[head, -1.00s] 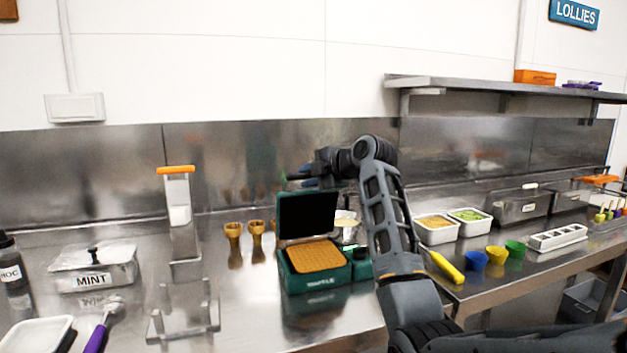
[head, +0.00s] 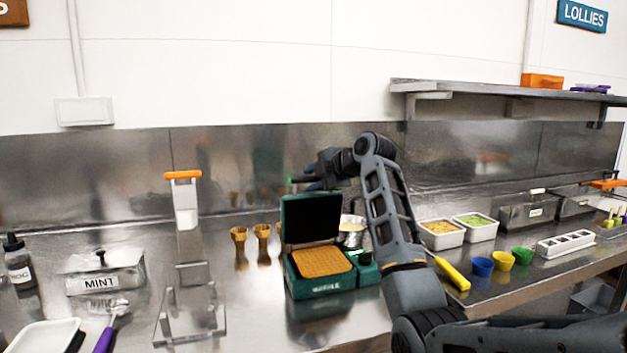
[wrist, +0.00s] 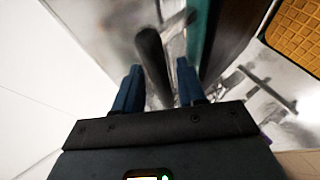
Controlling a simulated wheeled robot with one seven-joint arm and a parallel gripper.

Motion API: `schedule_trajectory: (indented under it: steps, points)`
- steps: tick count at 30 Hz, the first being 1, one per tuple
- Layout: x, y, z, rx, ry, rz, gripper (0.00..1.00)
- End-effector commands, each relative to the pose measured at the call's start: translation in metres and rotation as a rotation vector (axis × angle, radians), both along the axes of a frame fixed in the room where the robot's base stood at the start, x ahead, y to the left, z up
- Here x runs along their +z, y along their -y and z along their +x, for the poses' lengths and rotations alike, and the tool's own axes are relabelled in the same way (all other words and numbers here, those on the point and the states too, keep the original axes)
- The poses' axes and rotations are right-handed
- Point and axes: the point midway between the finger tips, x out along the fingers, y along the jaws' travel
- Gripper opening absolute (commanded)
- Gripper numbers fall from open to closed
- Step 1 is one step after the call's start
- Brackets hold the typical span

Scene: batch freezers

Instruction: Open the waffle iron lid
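The green waffle iron (head: 322,283) stands on the steel counter with its lid (head: 312,218) raised about upright. The dark inner side of the lid faces me, and the orange-brown waffle plate (head: 320,262) lies uncovered below. My gripper (head: 303,181) is behind and above the lid's top edge, its fingers partly hidden in the head view. In the wrist view my gripper (wrist: 157,76) has its two blue fingers apart, with a dark rounded bar (wrist: 152,55) between them. The bar may be the lid handle. The green lid edge (wrist: 202,35) is just right of the fingers.
Wooden cone holders (head: 262,232) stand left of the iron, and a metal bowl (head: 351,232) is behind it on the right. A yellow-handled tool (head: 452,273) and small coloured cups (head: 502,257) lie farther right. The steel backsplash (head: 240,165) is close behind my gripper.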

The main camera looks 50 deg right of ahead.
Motion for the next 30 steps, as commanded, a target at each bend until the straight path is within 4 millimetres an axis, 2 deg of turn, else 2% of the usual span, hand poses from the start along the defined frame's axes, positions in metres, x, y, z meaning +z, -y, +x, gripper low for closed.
schedule_trajectory:
  steps: [8,15,21,30]
  points:
    - [0.001,0.000,-0.008,-0.002,-0.002,0.001,0.43]
    - [0.019,-0.005,-0.042,-0.002,0.000,-0.001,0.43]
    - [0.031,-0.009,-0.064,-0.001,0.000,0.000,0.43]
    - [0.035,-0.011,-0.069,0.000,-0.001,0.000,0.43]
